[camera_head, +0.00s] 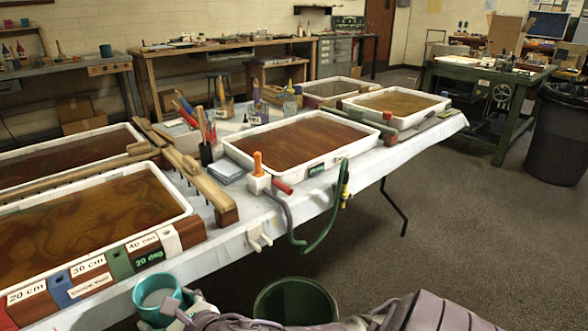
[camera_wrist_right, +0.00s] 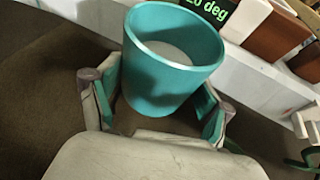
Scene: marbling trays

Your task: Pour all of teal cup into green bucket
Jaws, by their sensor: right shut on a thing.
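The teal cup (camera_head: 146,311) is at the bottom left of the head view, in front of the tray table's edge. My right gripper (camera_head: 175,306) is shut on it, with a finger on each side of the cup in the right wrist view (camera_wrist_right: 165,85). The cup looks roughly upright, and a pale grey-white content shows inside it. The green bucket (camera_head: 296,287) stands at the bottom centre, right of the cup. My right arm covers its lower front; its visible inside is dark green. My left gripper is not in view.
The white-covered table (camera_head: 235,246) holds several marbling trays, with a tray (camera_head: 189,209) close behind the cup. Open floor (camera_head: 450,240) lies to the right.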

